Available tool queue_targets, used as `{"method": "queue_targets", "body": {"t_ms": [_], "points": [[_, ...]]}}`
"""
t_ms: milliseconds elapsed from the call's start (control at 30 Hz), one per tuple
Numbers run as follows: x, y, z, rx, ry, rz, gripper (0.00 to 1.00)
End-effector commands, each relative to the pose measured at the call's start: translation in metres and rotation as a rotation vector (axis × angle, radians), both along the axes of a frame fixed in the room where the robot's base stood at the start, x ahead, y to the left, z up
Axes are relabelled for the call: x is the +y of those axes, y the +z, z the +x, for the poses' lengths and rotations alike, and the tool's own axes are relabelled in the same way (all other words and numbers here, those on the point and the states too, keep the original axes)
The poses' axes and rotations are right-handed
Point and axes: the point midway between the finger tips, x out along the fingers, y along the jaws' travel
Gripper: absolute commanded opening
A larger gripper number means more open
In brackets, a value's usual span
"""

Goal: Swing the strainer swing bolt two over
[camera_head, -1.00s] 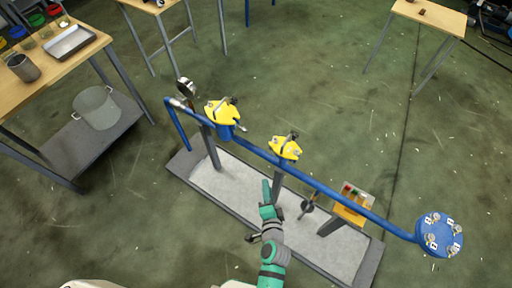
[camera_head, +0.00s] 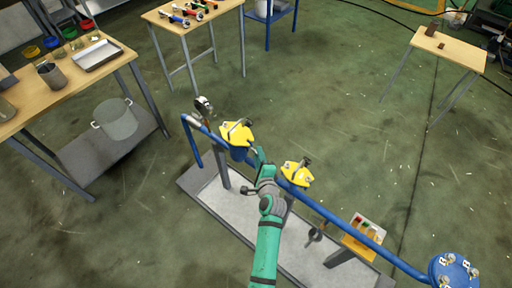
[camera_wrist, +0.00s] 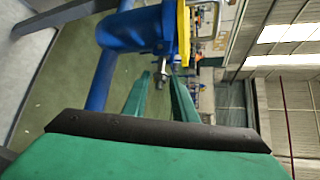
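My gripper (camera_head: 259,158) is at the blue pipe, just right of the left yellow-topped blue fitting (camera_head: 237,133). In the wrist view its two green fingers (camera_wrist: 160,77) stand apart. A metal bolt (camera_wrist: 162,72) hangs below the yellow flange (camera_wrist: 184,35) of a blue body (camera_wrist: 135,28), close to the fingertips and seemingly between them. I cannot tell whether they touch it. A second yellow-topped fitting (camera_head: 297,173) is to the right. A blue round cover (camera_head: 453,272) with several labelled metal bolts is at the far right, partly cut off. Which bolt is number two is unclear.
The blue pipe (camera_head: 341,222) runs over a grey tray base (camera_head: 226,213). A gauge (camera_head: 204,104) is at its left end, and an orange box (camera_head: 363,238) stands to the right. Wooden tables (camera_head: 131,72) surround open green floor.

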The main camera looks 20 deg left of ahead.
Motion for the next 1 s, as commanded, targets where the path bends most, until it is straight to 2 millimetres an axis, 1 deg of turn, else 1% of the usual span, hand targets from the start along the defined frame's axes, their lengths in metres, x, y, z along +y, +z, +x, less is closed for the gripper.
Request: {"method": "queue_targets", "body": {"t_ms": [33,100,300,500,767,800,900,1000], "points": [[0.005,-0.002,0.009,0.000,0.001,0.000,0.25],[0.010,-0.005,0.019,0.000,0.000,0.001,0.25],[0.022,-0.013,0.040,0.000,0.000,0.000,0.25],[0.027,-0.016,0.049,0.000,0.000,0.000,0.25],[0.028,-0.016,0.049,-0.001,0.001,0.000,0.25],[0.028,-0.016,0.049,-0.001,0.001,0.000,0.20],[0.028,-0.016,0.049,-0.001,0.001,0.000,0.00],[0.028,-0.016,0.049,0.000,0.000,-0.001,0.00]]}}
